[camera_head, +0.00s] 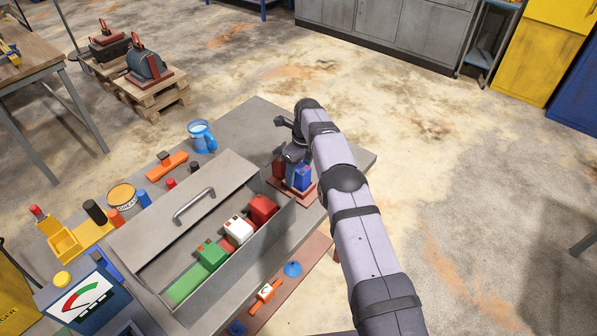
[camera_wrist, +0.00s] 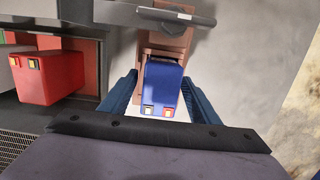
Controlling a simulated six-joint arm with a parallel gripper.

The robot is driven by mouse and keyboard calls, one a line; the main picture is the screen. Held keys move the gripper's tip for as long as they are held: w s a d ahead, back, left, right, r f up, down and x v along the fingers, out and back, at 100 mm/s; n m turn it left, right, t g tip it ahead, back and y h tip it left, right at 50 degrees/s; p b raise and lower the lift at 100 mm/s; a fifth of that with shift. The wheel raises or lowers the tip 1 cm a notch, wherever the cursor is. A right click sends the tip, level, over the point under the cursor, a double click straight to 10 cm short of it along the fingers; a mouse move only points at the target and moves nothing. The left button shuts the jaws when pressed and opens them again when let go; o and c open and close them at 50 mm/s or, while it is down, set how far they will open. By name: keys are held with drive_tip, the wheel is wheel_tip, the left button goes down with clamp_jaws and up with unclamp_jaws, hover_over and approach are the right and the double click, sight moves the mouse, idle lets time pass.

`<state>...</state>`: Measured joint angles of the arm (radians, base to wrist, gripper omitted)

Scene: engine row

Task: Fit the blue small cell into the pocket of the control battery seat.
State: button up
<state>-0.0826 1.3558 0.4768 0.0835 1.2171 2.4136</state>
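The blue small cell (camera_head: 302,177) stands upright at the red-brown control battery seat (camera_head: 307,197), near the table's right edge. In the wrist view the cell (camera_wrist: 163,82) shows its two terminals toward me, with the seat (camera_wrist: 165,43) around and behind it. I cannot tell how deep it sits in the pocket. My gripper (camera_head: 294,152) is above the cell. In the wrist view its two blue fingers (camera_wrist: 160,90) flank the cell, with a narrow gap on each side. It looks open. My arm hides part of the seat in the head view.
A grey toolbox (camera_head: 285,205) left of the seat holds red (camera_head: 263,209), white (camera_head: 239,230) and green (camera_head: 211,254) blocks. A dark grey bar (camera_wrist: 178,16) crosses above the seat in the wrist view. A blue mug (camera_head: 202,138) stands behind the toolbox.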

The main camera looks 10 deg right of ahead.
drive_tip(key=shift+r, duration=0.15)
drive_tip(key=r, duration=0.4)
drive_tip(key=r+b, duration=0.1)
drive_tip(key=r, duration=0.3)
drive_tip(key=s+d+r, duration=0.1)
drive_tip(key=r, duration=0.3)
drive_tip(key=shift+b, duration=0.3)
drive_tip(key=s+d+r+n, duration=0.1)
drive_tip(key=s+d+n, duration=0.1)
drive_tip(key=s+n, duration=0.55)
drive_tip(key=s+d+r+n, duration=0.2)
drive_tip(key=s+n, duration=0.5)
drive_tip(key=s, duration=0.1)
drive_tip(key=s+d+f+n, duration=0.1)
drive_tip(key=s+f+n, duration=0.2)
drive_tip(key=s+n, duration=0.3)
drive_tip(key=s+d+f+n+g+h, duration=0.1)
drive_tip(key=s+f+n, duration=0.2)
drive_tip(key=s, duration=1.4)
drive_tip(key=n, duration=0.3)
drive_tip(key=shift+s, duration=0.2)
